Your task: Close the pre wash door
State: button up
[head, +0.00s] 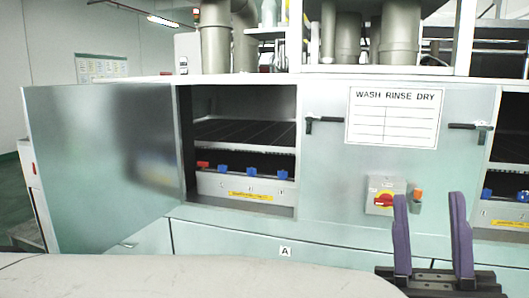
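A flat metal door (100,165) stands swung wide open to the left of a cabinet opening (245,130). It carries no label that I can read, but it is the only open door in full view. The opening shows a dark slatted rack inside. My gripper (430,205) is at the lower right, with two upright purple-grey fingers apart and nothing between them. It is far to the right of the open door and in front of the cabinet.
A panel labelled "WASH RINSE DRY" (395,117) has black latches (323,121) and a red-yellow switch box (385,195). Another opening (512,150) shows at the right edge. Blue and red valves (224,169) sit inside the left opening. Pipes rise above the cabinet.

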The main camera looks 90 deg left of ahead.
aim_at(104, 154)
jog(key=k+j+u, duration=0.15)
jog(key=u, duration=0.35)
jog(key=k+j+u, duration=0.3)
jog(key=u, duration=0.2)
jog(key=k+j+u, duration=0.2)
jog(key=j+u, duration=0.2)
jog(key=j, duration=0.15)
jog(key=k+j+u, duration=0.2)
jog(key=k+j, duration=0.15)
jog(key=j, duration=0.55)
jog(key=k+j+u, duration=0.15)
jog(key=j, duration=1.2)
jog(key=i, duration=0.55)
jog(key=k+j+u, duration=0.15)
jog(key=k+u, duration=0.2)
jog(key=u, duration=0.15)
jog(key=k+j+u, duration=0.25)
jog(key=u, duration=0.25)
